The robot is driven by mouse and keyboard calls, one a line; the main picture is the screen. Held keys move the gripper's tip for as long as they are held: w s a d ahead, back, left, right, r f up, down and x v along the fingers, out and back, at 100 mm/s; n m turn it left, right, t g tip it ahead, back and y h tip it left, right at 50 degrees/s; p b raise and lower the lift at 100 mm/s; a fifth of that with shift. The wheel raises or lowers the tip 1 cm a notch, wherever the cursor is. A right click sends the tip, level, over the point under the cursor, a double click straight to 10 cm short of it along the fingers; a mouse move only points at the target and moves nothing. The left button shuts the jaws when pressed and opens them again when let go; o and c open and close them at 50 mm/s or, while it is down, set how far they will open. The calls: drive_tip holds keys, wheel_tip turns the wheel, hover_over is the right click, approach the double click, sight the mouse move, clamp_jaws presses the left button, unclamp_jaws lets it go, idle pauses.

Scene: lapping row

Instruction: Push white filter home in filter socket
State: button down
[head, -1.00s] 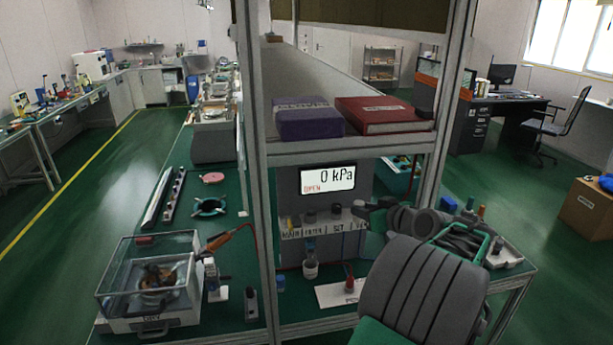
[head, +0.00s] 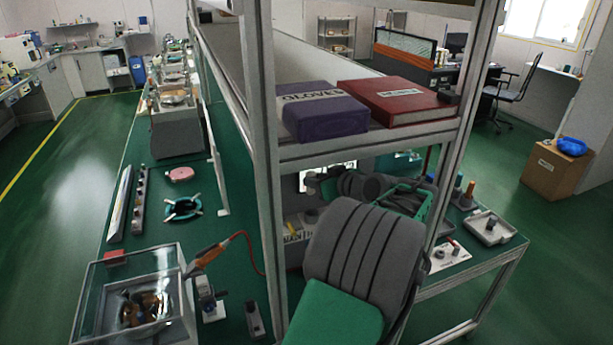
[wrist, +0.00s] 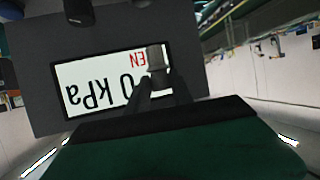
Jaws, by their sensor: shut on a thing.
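My gripper (wrist: 161,84) is shut on a small stepped, round piece (wrist: 155,56) in the wrist view. The piece looks grey, and I cannot confirm that it is the white filter. It stands out in front of the panel's pressure display (wrist: 112,82), which reads 0 kPa and appears upside down. I cannot tell the gap between piece and panel. In the head view my arm covers my gripper and most of the panel, leaving a sliver of the display (head: 305,181) and part of a labelled ledge (head: 297,229). I cannot make out the filter socket.
A frame post (head: 262,130) stands left of my arm. A shelf above holds a purple box (head: 322,112) and a red binder (head: 396,101). A glass-sided case (head: 135,300) stands at lower left. A pale tray (head: 486,229) lies on the bench at right.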

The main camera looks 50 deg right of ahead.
idle(0.4)
drive_tip(key=f+b, duration=0.5)
drive_tip(key=b, duration=0.1)
drive_tip(key=shift+s+f, duration=0.2)
drive_tip(key=shift+f, duration=0.2)
drive_tip(key=shift+b, duration=1)
idle(1.1)
drive_tip(key=shift+f+b, duration=2.05)
drive_tip(key=shift+f, duration=0.05)
drive_tip(key=c, duration=1)
unclamp_jaws()
drive_tip(key=shift+r, duration=0.1)
drive_tip(key=shift+c, duration=0.2)
